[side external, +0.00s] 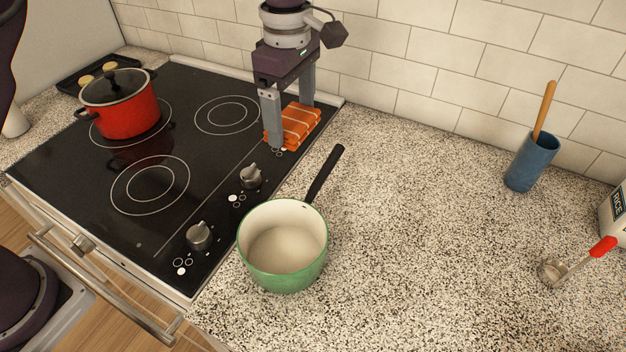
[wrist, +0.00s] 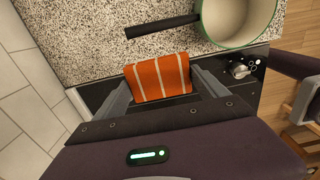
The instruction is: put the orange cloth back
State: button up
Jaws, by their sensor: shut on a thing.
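The orange cloth (side external: 299,126), folded with pale stripes, is at the right back edge of the black stovetop, beside the speckled counter. My gripper (side external: 290,122) is shut on it, with one grey finger on each side. In the wrist view the cloth (wrist: 158,77) sits between the two fingers (wrist: 160,90). Its lower part is partly hidden by a finger in the side view. I cannot tell whether it touches the stovetop or is just above it.
A red lidded pot (side external: 124,114) is on the stove's back-left burner. Stove knobs (side external: 250,175) stand nearby. A blue cup (side external: 531,165) is far right. The middle counter (side external: 420,200) is clear.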

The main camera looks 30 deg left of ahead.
aim_at(313, 123)
notch_tip(313, 123, down, 11)
jog(key=shift+f, duration=0.1)
jog(key=d, duration=0.4)
jog(key=shift+d+f, duration=0.1)
jog(key=shift+d, duration=0.05)
jog(key=shift+a+f, duration=0.2)
jog(key=shift+f, duration=0.35)
jog(key=shift+f, duration=0.1)
jog(key=o, duration=1.5)
notch_tip(313, 123, up, 12)
jog(key=shift+r, duration=0.15)
